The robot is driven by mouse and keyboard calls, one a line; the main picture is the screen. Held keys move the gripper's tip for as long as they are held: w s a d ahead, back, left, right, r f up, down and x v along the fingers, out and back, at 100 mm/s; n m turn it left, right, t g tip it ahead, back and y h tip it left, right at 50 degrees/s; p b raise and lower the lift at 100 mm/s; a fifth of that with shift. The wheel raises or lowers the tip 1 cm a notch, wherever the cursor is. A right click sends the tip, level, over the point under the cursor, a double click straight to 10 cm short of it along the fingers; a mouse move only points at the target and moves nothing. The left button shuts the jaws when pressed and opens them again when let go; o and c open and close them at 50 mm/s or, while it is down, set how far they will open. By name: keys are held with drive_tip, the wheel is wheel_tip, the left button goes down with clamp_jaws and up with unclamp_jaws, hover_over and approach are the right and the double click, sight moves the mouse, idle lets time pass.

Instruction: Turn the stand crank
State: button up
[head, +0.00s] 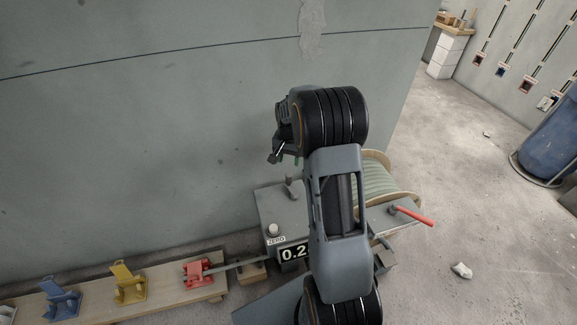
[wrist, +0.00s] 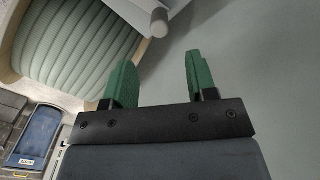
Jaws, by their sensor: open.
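The reel stand (head: 263,207) is a grey bench unit with a reel (head: 375,180) of pale green conduit, partly hidden behind my arm. A grey rod with a rounded end, seemingly the crank handle (wrist: 158,23), shows at the top of the wrist view, beyond my fingertips and apart from them. A grey upright post (head: 291,186) on the stand may be the same part; I cannot tell. My gripper (wrist: 160,62) has green fingers spread apart with nothing between them. In the head view my gripper (head: 275,152) is small and partly hidden, above the stand's left part.
A red lever (head: 412,216) sticks out at the stand's right. A display (head: 294,252) reads "0.2", partly covered, beside a ZERO button (head: 273,230). A wooden board (head: 165,285) with coloured clamps lies left. A grey wall stands behind; floor at right is mostly clear.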

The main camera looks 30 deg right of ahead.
drive_tip(key=shift+r+p, duration=0.3)
drive_tip(key=shift+r, duration=1.35)
